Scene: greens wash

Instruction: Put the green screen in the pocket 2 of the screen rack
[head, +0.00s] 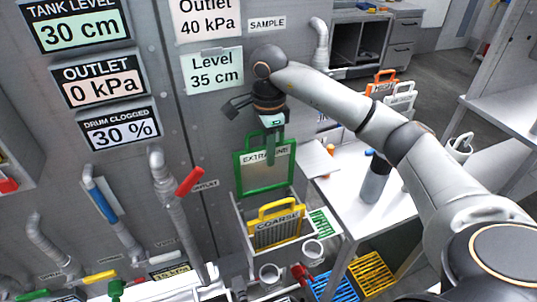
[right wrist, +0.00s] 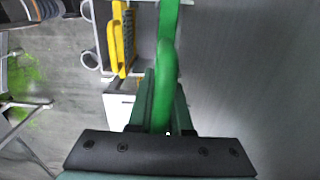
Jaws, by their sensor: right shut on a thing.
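The green screen (head: 238,172), labelled EXTRA FINE, hangs upright below my right gripper (head: 271,155). The gripper is shut on its top handle. In the right wrist view the green handle (right wrist: 166,65) sits between the jaws. The grey screen rack (head: 238,218) is below and slightly in front, against the panel wall. A yellow screen (head: 277,232) labelled COARSE stands in the rack's near part. The green screen's lower edge looks above or near the rack's far part; whether it is inside a pocket I cannot tell. No pocket numbers are legible. My left gripper is out of view.
A white table (head: 345,200) with a grey bottle (head: 375,182) stands right of the rack. Orange (head: 382,84) and white (head: 400,98) framed items stand behind. Blue (head: 335,287) and yellow (head: 372,275) crates lie low. A red-handled valve (head: 190,181) and pipes stick out at left.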

